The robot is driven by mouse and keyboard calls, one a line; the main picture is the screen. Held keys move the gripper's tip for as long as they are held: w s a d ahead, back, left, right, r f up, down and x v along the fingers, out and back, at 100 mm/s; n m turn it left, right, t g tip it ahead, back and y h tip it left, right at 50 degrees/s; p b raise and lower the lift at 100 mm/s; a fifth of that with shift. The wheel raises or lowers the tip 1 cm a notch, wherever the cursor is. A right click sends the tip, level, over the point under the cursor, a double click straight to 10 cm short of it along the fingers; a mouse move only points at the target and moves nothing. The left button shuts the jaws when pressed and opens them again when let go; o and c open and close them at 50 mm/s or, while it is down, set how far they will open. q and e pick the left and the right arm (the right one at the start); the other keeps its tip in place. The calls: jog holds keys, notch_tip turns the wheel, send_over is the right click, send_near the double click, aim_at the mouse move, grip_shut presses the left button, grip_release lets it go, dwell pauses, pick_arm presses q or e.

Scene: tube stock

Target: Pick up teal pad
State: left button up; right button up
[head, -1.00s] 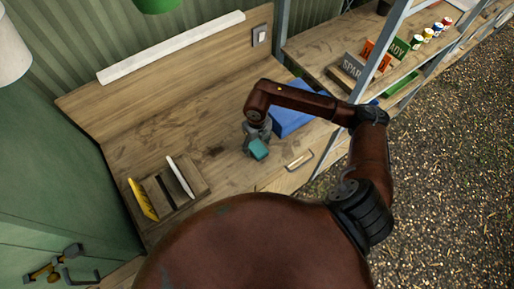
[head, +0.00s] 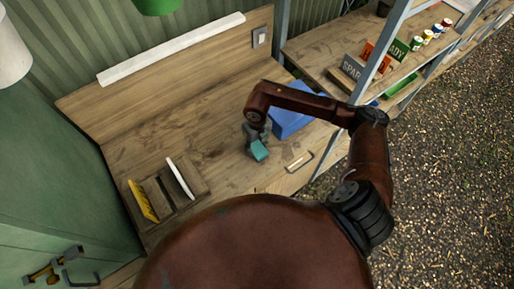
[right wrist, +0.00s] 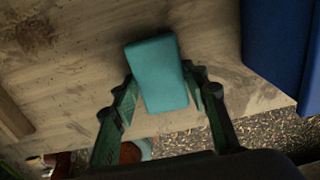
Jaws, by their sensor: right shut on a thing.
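The teal pad (head: 259,150) is a small block at my right gripper (head: 256,138), over the front part of the wooden workbench (head: 215,115). In the right wrist view the teal pad (right wrist: 157,75) sits between the two fingers of my right gripper (right wrist: 165,95), which is shut on its sides. The pad sticks out beyond the fingertips. I cannot tell for sure how far it is above the bench top. My left gripper is not in view.
A blue box (head: 291,122) stands close to the right of the gripper. A wooden holder (head: 172,190) with a yellow and a white panel is at the bench's left. A drawer handle (head: 299,161) is at the front edge. Shelving with several cans is at the right.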

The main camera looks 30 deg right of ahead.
aim_at(257, 148)
jog(key=shift+r, duration=0.45)
notch_tip(257, 148, up, 2)
jog(key=shift+r+b, duration=0.15)
jog(key=shift+b, duration=0.25)
jog(key=s+a+r+b, duration=0.1)
jog(key=s+a+r, duration=0.1)
jog(key=s+r, duration=0.7)
jog(key=s, duration=0.5)
jog(key=shift+a+r, duration=0.15)
jog(key=shift+r, duration=0.25)
